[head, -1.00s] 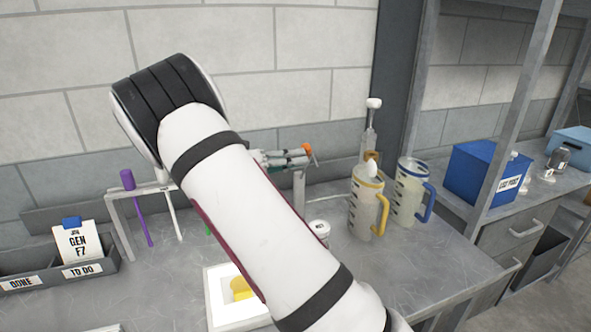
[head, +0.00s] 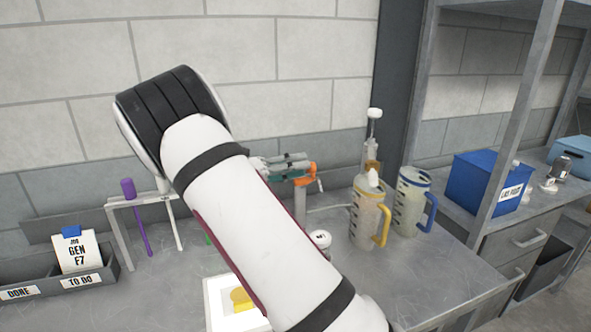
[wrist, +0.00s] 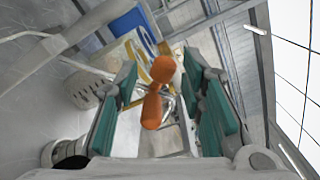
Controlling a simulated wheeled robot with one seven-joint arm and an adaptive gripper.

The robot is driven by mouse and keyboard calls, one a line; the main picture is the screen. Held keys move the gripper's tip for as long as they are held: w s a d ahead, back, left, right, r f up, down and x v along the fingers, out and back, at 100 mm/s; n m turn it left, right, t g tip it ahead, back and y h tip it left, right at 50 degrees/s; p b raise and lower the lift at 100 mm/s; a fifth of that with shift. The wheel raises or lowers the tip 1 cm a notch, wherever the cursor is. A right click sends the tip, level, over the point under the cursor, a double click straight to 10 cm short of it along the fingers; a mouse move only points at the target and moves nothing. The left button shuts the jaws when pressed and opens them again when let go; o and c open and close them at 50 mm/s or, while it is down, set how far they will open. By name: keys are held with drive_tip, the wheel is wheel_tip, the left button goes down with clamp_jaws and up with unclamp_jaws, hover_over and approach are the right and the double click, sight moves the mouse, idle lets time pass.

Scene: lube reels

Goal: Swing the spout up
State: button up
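An orange part (head: 305,174), which may be the spout, shows at the top of a grey upright post (head: 300,207) in the head view. I cannot tell how the two join. In the wrist view the orange part (wrist: 156,88) has a rounded knob and a shorter stub below it. My gripper (head: 293,166) is at the orange part. Its teal finger pads (wrist: 165,105) stand apart, one on each side of the orange part, with visible gaps. My arm hides part of the bench below.
A yellow-handled jug (head: 367,215) and a blue-handled jug (head: 408,203) stand right of the post. A small white-topped can (head: 320,239) is near its foot. A rack (head: 122,235) with a purple rod (head: 138,215) stands left. A shelf upright (head: 515,110) rises at right.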

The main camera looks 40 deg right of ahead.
drive_tip(key=shift+a, duration=0.1)
drive_tip(key=v, duration=1.2)
